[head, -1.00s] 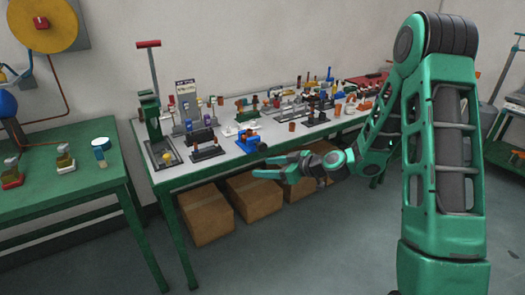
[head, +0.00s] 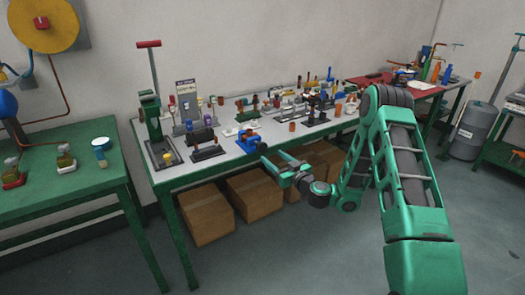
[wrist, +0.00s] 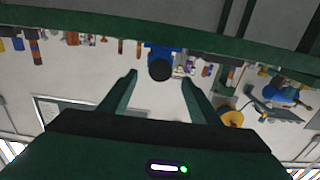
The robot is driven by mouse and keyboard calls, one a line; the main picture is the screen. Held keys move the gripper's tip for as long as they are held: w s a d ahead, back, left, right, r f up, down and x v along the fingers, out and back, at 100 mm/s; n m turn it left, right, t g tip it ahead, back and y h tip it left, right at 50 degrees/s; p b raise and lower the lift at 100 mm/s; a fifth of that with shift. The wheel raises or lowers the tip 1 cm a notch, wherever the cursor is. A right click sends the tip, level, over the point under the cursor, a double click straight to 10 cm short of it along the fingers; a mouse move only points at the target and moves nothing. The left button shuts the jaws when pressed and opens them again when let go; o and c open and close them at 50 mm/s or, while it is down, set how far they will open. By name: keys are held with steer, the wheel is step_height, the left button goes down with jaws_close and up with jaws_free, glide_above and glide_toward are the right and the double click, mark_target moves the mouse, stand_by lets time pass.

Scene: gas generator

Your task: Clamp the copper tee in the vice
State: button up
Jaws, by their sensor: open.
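A small blue vice (head: 247,141) stands near the front edge of the grey-topped workbench (head: 228,157). A blue part with a dark round end (wrist: 159,64) shows between my fingers in the wrist view, probably the same vice. Small copper-coloured pieces (head: 292,127) stand on the bench to its right; I cannot tell which is the tee. My gripper (head: 272,161) is open and empty, just in front of the bench edge, to the right of and below the vice. Its two fingers are spread apart in the wrist view (wrist: 160,92).
Several small fixtures and parts crowd the workbench. A tall green press (head: 150,115) with a red handle stands at its left end. Cardboard boxes (head: 254,195) sit beneath. Floor in front is clear.

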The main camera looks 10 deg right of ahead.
mark_target(264, 148)
steer(key=shift+r+x, duration=0.15)
steer(key=shift+x, duration=2.15)
steer(key=shift+r+x, duration=0.15)
steer(key=shift+x, duration=2.2)
steer(key=c, duration=1.1)
steer(key=shift+o, duration=0.4)
